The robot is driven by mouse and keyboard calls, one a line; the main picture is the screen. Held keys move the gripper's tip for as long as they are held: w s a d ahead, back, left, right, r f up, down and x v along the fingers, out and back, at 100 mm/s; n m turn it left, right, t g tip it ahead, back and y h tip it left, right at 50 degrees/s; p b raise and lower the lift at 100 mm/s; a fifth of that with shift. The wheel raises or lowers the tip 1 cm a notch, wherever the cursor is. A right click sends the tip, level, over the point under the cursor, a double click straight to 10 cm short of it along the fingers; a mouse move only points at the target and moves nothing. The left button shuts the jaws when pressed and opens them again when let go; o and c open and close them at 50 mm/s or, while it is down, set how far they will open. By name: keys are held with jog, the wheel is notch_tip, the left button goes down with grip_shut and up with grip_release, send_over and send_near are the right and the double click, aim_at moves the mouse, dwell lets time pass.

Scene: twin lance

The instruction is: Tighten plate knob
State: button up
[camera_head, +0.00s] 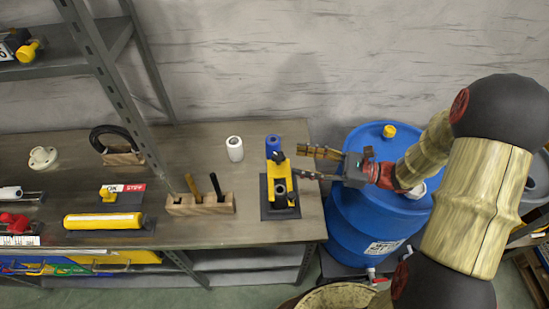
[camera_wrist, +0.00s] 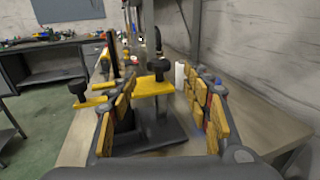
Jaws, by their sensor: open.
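A fixture with a yellow plate (camera_head: 279,180) stands on a dark base (camera_head: 267,205) near the bench's right end. In the wrist view the yellow plate (camera_wrist: 150,88) lies between my finger pads, with a black knob (camera_wrist: 158,68) upright on it. A second black knob (camera_wrist: 78,88) shows left of the left finger over a yellow part. My gripper (camera_head: 299,162) is open, fingers spread to the right of the fixture and pointing left at it. In the wrist view my gripper (camera_wrist: 160,88) straddles the knob's line, with nothing held. I cannot tell whether the knob is fully seated.
A blue cylinder (camera_head: 273,144) and a white roll (camera_head: 235,148) stand behind the fixture. A wooden block (camera_head: 200,204) with tool handles is to its left. A blue drum (camera_head: 375,220) stands right of the bench, under my arm. The wall is behind.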

aim_at(278, 155)
jog(key=b+x, duration=0.2)
jog(key=x, duration=0.5)
jog(key=shift+a, duration=0.3)
jog(key=c, duration=1.2)
